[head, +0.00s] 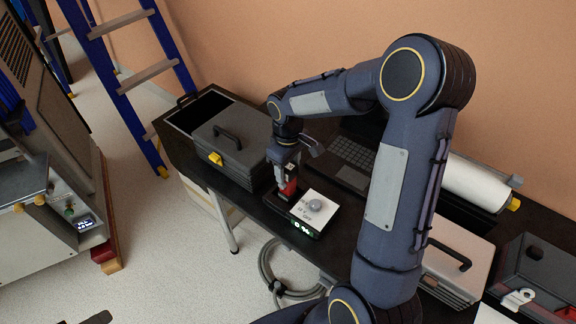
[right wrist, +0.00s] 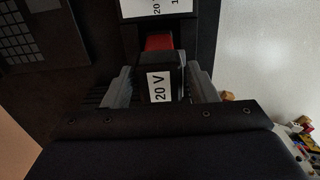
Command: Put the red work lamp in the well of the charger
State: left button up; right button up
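The red work lamp (head: 288,187) is upright at the left part of the charger (head: 315,209), below my right gripper (head: 287,170). The charger is black, with a pale top plate, a grey knob and a lit green display. In the right wrist view, the fingers of my right gripper (right wrist: 160,88) flank a black block labelled "20 V", with the lamp's red part (right wrist: 159,42) beyond it. The gripper looks shut on the lamp. The charger's labelled plate (right wrist: 157,8) is just beyond. The lamp's lower end and the well are hidden. My left gripper is not in view.
A grey toolbox (head: 232,145) stands left of the charger, beside an open dark bin (head: 178,122). A laptop (head: 352,160) lies behind. A paper roll (head: 476,183) and grey cases (head: 458,262) are at the right. A cable (head: 268,270) hangs at the table's front edge.

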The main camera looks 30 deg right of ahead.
jog(key=shift+o, duration=0.8)
jog(key=shift+r, duration=0.1)
jog(key=shift+r, duration=0.25)
jog(key=s+r+m+t, duration=0.1)
jog(key=s+r, duration=0.1)
jog(key=r, duration=0.5)
jog(key=s+r, duration=0.3)
jog(key=r, duration=0.4)
jog(key=s+a+f+m+t+y, duration=0.1)
jog(key=s+a+m+t+y, duration=0.1)
jog(key=s, duration=0.6)
jog(key=s+a+f+m+t+y, duration=0.1)
jog(key=s+a+m+t, duration=0.1)
jog(key=s+a, duration=0.3)
jog(key=s+m, duration=0.1)
jog(key=s, duration=0.3)
jog(key=shift+a+f+t+y, duration=0.15)
jog(key=shift+t+y, duration=0.15)
jog(key=shift+y, duration=0.1)
